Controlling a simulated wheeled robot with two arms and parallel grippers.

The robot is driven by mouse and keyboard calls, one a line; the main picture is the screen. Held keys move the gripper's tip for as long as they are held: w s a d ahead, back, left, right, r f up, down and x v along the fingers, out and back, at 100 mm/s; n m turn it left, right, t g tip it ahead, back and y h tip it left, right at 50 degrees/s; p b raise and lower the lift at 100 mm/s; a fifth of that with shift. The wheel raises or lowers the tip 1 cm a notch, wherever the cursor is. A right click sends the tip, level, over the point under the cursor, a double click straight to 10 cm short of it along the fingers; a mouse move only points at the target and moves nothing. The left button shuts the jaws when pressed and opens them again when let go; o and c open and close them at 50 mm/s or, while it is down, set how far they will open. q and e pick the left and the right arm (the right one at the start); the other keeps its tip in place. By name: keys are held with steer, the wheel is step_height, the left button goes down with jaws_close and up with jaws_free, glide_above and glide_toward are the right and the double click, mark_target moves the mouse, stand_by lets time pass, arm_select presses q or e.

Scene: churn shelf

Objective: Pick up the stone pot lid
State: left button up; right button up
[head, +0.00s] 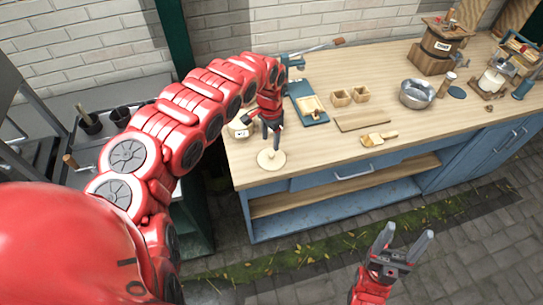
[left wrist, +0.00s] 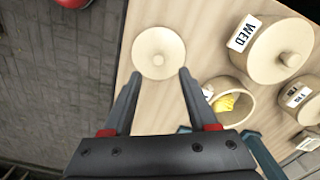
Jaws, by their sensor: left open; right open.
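The pale round lid (head: 271,161) with a knob in its middle lies flat near the front left corner of the wooden worktop. In the left wrist view the lid (left wrist: 158,53) lies just beyond my fingertips. My left gripper (head: 272,138) is open and points down over the lid; the wrist view shows nothing between its fingers (left wrist: 160,76). I cannot tell how high the tips are above it. An open pot (left wrist: 232,101) with something yellow inside stands beside the lid. My right gripper (head: 405,243) is open and empty, in front of the bench.
A lidded pot marked WED (left wrist: 270,50) and a smaller lidded pot (left wrist: 299,95) stand close by.

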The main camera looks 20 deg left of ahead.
mark_target(271, 154)
arm_select(q)
steer(key=shift+f, duration=0.75)
steer(key=shift+d+f+p, duration=0.15)
steer(key=shift+f+p, duration=0.45)
step_height(271, 154, down, 3)
steer(key=shift+d+p, duration=0.15)
steer(key=shift+p, duration=0.4)
steer(key=shift+f, duration=0.6)
jaws_close()
